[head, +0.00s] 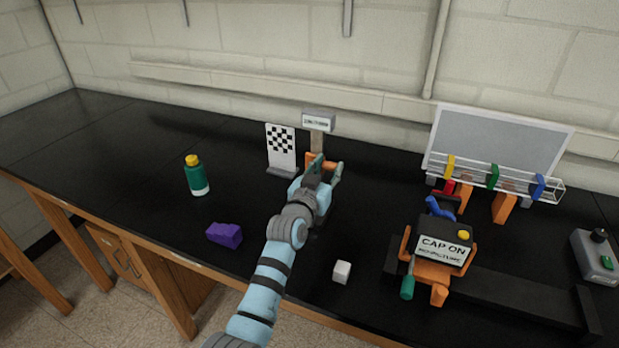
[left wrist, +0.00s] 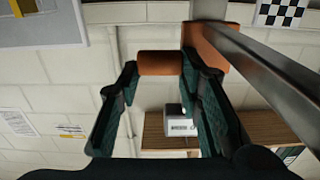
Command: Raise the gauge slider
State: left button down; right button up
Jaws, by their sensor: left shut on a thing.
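The gauge stands at the back of the black bench, a grey upright post (head: 317,141) with a labelled grey head (head: 319,122). Its orange slider (head: 310,157) sits low on the post. In the left wrist view the slider (left wrist: 213,46) meets the metal post (left wrist: 265,62), and its orange handle (left wrist: 160,63) lies between my dark green fingers. My left gripper (head: 323,166) is shut on the slider's handle. The gripper partly hides the slider and the post's foot in the head view. My right gripper is not in view.
A checkered board (head: 282,146) stands just left of the gauge. A green bottle (head: 197,176), purple block (head: 224,235) and white cube (head: 342,271) stand on the bench. The "CAP ON" fixture (head: 444,248) and wire rack (head: 511,184) are to the right.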

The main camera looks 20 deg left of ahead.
pick_arm(q)
notch_tip(320, 180, up, 4)
jog(key=p, duration=0.2)
jog(key=shift+r+p, duration=0.2)
jog(key=shift+p, duration=0.15)
jog(key=c, duration=1.1)
grip_release()
jog(key=shift+f, duration=0.1)
